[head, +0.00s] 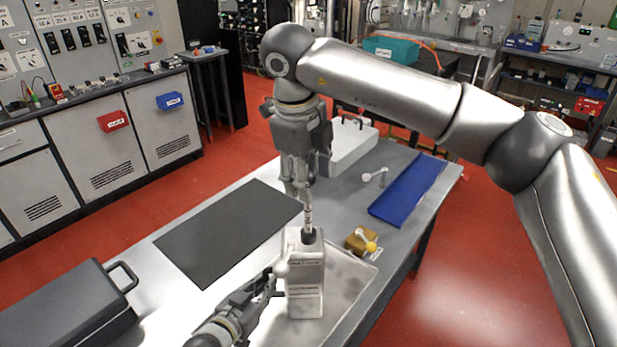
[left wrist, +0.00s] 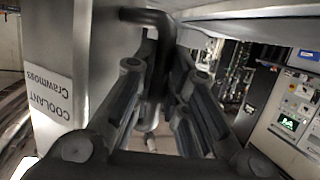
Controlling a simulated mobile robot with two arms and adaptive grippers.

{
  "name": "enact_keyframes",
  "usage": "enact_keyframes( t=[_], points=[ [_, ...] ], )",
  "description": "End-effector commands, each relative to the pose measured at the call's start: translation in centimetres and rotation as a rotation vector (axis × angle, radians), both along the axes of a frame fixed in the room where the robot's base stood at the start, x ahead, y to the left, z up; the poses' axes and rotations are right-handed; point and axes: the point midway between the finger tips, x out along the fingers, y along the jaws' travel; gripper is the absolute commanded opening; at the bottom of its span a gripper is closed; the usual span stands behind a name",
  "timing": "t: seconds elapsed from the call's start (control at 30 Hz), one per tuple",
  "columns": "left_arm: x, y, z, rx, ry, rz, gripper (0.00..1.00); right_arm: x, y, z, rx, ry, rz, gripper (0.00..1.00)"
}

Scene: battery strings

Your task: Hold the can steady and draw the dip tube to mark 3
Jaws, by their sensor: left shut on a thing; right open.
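The white can (head: 306,278) stands upright at the front of the table, and its side with a "COOLANT" label shows inverted in the left wrist view (left wrist: 80,75). The dip tube (head: 308,217) rises from the dark collar on its top, with faint bands; I cannot read its marks. My left gripper (head: 272,282) is at the can's left side. In the left wrist view its fingers (left wrist: 158,105) are closed about the can's dark handle (left wrist: 153,20). My right gripper (head: 303,188) points down over the can, open, its fingers at the tube's upper part. They hide the tube's top.
The can stands in a shallow pale tray (head: 348,290). A brown block with a yellow knob (head: 362,241) is close on the right.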

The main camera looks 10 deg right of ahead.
Motion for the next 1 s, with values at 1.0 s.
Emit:
enact_keyframes(
  t=[1.0],
  points=[
    [-0.2,0.4,-0.9,0.017,0.014,0.002,0.20,-2.0,1.3,11.0,0.001,-0.002,0.001,0.49]
  ],
)
